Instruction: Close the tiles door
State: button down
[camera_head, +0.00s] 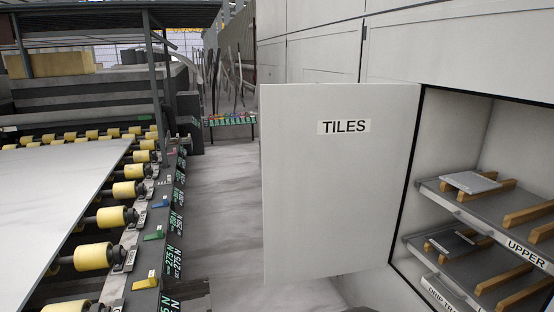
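The tiles door (335,215) is a flat white panel with a black-lettered TILES label (344,126) near its top. It stands swung open from the cabinet, joined along its right edge by the cabinet opening. The open cabinet (463,131) shows to its right, with a shelf marked UPPER (480,207) and a lower shelf beneath it. My gripper is not in view.
A light slab (60,185) lies on a conveyor with yellow rollers (97,256) at the left. A grey floor aisle (222,200) runs between conveyor and door. Tiles (470,182) and wooden bars (523,215) rest on the shelves.

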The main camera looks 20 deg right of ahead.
aim_at(335, 157)
jog(key=i, duration=2.15)
jog(key=i+z, duration=0.35)
jog(key=i+j+z, duration=0.4)
jog(key=i+l, duration=0.1)
